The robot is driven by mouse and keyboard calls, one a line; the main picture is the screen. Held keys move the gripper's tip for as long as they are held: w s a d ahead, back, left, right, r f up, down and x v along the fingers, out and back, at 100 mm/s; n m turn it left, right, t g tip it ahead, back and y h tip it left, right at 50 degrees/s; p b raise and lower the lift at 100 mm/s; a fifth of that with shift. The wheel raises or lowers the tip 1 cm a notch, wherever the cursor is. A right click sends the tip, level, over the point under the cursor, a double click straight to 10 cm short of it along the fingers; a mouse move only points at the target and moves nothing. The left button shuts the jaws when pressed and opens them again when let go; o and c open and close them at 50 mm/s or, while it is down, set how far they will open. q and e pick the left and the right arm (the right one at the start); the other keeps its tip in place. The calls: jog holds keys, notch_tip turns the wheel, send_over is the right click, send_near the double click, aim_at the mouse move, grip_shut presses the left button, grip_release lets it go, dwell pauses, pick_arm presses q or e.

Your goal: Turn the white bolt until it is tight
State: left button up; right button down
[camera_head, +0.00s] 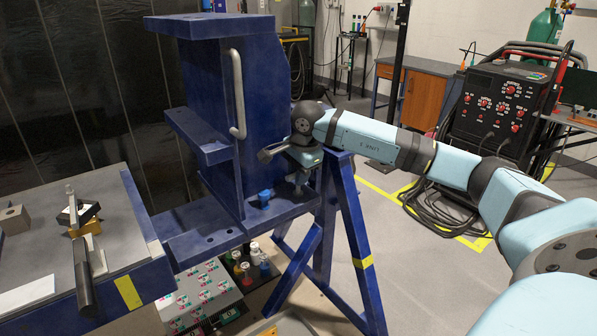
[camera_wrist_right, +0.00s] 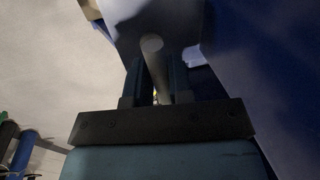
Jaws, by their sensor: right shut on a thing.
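The blue rotary jig (camera_head: 225,110) stands in the middle of the head view, with a grey vertical handle on its upright plate. My right gripper (camera_head: 299,178) points down at the right end of the jig's lower shelf. In the right wrist view, the gripper (camera_wrist_right: 153,85) is shut on a pale rod, which looks like the white bolt (camera_wrist_right: 154,55), with one dark finger on each side. In the head view the bolt is mostly hidden by the gripper. I cannot tell how deep it sits. My left gripper is not in view.
A blue knob (camera_head: 264,197) stands on the lower shelf, left of my right gripper. A blue trestle leg (camera_head: 357,250) stands below it. A worktable (camera_head: 130,225) with tools is at the left. A black welding machine (camera_head: 503,105) stands at the back right.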

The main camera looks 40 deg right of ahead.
jog(key=shift+m+h+p, duration=0.5)
jog(key=shift+m, duration=1.7)
jog(key=c, duration=1)
grip_release()
jog(key=shift+c, duration=0.2)
jog(key=p+v, duration=0.1)
jog(key=v, duration=1.2)
jog(key=shift+r, duration=0.4)
